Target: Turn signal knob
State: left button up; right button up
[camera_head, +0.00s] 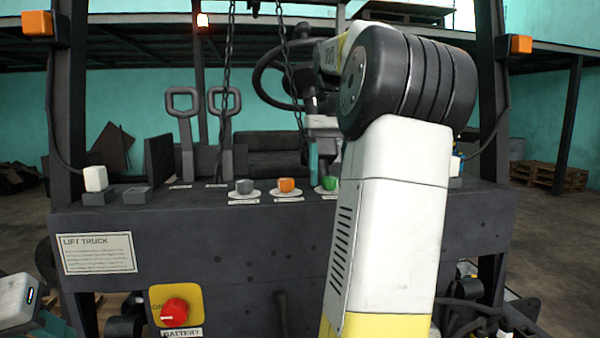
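Three knobs sit in a row on round white bases on the dark forklift panel: a grey knob (244,187), an orange knob (286,185) and a green knob (329,184). Small labels lie by them, too small to read, so I cannot tell which is the signal knob. My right gripper (316,172) points down beside the green knob, with a teal finger close to it. Whether it touches the knob is unclear, and its finger gap is hidden. Part of my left arm's end shows at the bottom left corner; its fingertips are not visible.
A red battery knob (174,312) is on the panel's front, below a lift truck plate (97,253). Two levers (184,112) and a steering wheel (270,75) stand behind the panel. Dark posts (68,120) rise at both sides. My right arm covers the panel's right part.

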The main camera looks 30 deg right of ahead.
aim_at(330, 177)
jog(key=shift+r, duration=3.9)
